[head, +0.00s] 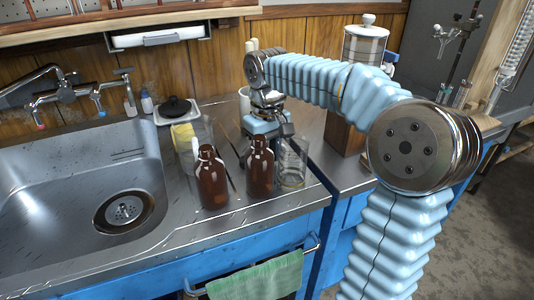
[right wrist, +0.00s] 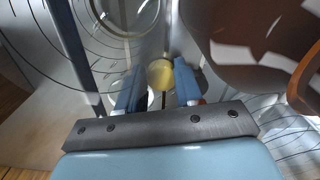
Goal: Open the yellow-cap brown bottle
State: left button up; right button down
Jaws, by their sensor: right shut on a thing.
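Two brown glass bottles stand upright on the counter's front part in the head view, a left one (head: 212,180) and a right one (head: 260,170). My right gripper (head: 264,138) is low at the top of the right bottle. In the right wrist view, a yellow cap (right wrist: 160,74) sits between my right gripper's two blue fingers (right wrist: 160,92), which are shut on it. Brown glass (right wrist: 235,65) shows to the right of the cap there. The gripper hides the cap in the head view, and I cannot tell whether it is seated on a bottle. My left gripper is out of view.
A clear glass beaker (head: 293,168) stands close to the right of the bottles. A steel sink (head: 60,195) is at the left. A green towel (head: 258,279) hangs on the front rail. A white-lidded jar (head: 365,42) stands at the back right.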

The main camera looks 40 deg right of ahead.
jog(key=shift+f, duration=0.1)
jog(key=c, duration=0.7)
grip_release()
jog(key=shift+c, duration=0.2)
notch_tip(320, 180, up, 12)
jog(key=p, duration=0.2)
jog(key=shift+s, duration=0.1)
